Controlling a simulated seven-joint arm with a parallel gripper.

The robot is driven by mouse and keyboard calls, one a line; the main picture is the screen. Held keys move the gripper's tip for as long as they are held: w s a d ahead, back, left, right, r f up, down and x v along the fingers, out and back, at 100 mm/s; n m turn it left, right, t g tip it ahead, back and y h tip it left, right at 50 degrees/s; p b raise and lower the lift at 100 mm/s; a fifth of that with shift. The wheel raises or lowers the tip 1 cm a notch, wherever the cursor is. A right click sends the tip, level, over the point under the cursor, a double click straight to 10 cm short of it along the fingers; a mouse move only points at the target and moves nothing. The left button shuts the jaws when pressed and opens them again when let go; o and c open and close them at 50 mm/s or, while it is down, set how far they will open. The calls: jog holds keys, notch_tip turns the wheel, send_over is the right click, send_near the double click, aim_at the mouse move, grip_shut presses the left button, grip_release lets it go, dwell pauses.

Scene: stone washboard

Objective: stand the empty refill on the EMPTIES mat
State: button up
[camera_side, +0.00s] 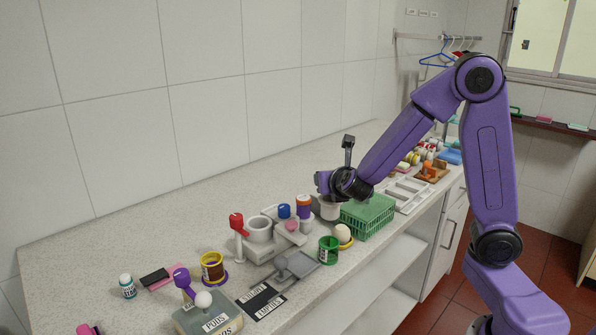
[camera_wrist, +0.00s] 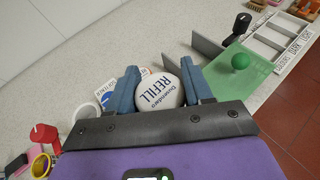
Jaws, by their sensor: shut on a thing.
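My gripper (camera_wrist: 158,85) is shut on a white rounded refill (camera_wrist: 160,92) marked "REFILL", which sits between its two blue-grey fingers. In the side view my gripper (camera_side: 327,193) is over the back of the counter, and the pale refill (camera_side: 330,209) shows below it, beside the green basket. Whether the refill touches the counter is unclear. A black mat (camera_side: 260,301) with two white labels lies near the counter's front edge, left of and nearer than my gripper. Its lower label seems to read EMPTIES, and no object stands on the mat.
A green basket (camera_side: 368,217) is right of the refill. A PODS box (camera_side: 208,317) and yellow-rimmed cup (camera_side: 212,268) flank the mat.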

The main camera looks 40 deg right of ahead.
jog(key=s+d+f+m+g+h, duration=0.4)
jog(key=s+d+m+g+h, duration=0.3)
jog(key=m+g, duration=0.4)
jog(key=s+a+f+m+g+y, duration=0.3)
jog(key=s+a+m+g+y, duration=0.2)
jog(key=a+m+g+y, duration=0.25)
jog(key=s+a+f+m+g+y, duration=0.2)
jog(key=s+a+m+g+y, duration=0.35)
jog(key=a+m, duration=0.3)
jog(key=w+a+r+m+t+y, duration=0.2)
jog(key=w+a+m+t+y, duration=0.2)
jog(key=w+a+m+y, duration=0.4)
jog(key=w+a+r+m+t+y, duration=0.2)
jog(key=w+a+m+t+y, duration=0.3)
jog(key=a+m, duration=0.4)
jog(key=shift+n+g+y, duration=0.5)
jog(key=shift+n+y, duration=0.2)
jog(key=shift+w+a+f, duration=0.15)
jog(key=shift+w+f, duration=0.1)
jog(key=shift+f, duration=0.65)
jog(key=shift+w+a+f, duration=0.2)
jog(key=shift+f, duration=0.65)
jog(key=shift+w+a+f, duration=0.15)
jog(key=shift+w+f, duration=0.1)
jog(key=shift+f, duration=0.65)
